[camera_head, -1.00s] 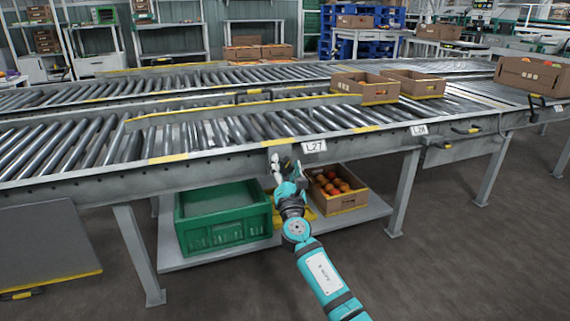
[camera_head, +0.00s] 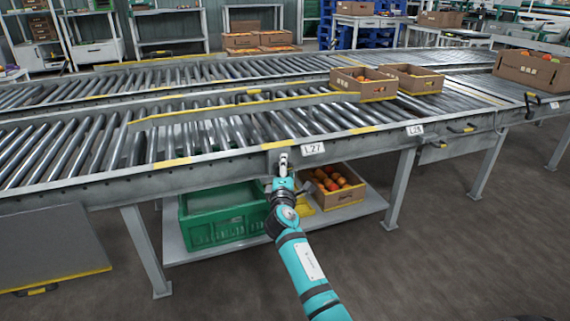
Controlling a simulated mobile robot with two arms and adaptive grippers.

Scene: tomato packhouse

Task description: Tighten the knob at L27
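The L27 label (camera_head: 313,149) is a white plate on the front rail of the near roller conveyor (camera_head: 225,168). My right gripper (camera_head: 283,160) is up against the rail, just left of and slightly below this label. Its fingers look close together, edge-on to the camera. The knob cannot be made out; the gripper covers the spot beside the label, so I cannot tell whether the fingers hold it. My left gripper is not in view.
Below the conveyor, a shelf holds a green crate (camera_head: 190,232) and a cardboard box (camera_head: 345,199) of tomatoes. The L28 label (camera_head: 415,130) is farther right on the rail. Cardboard boxes (camera_head: 378,92) stand on the rollers. The floor at right is clear.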

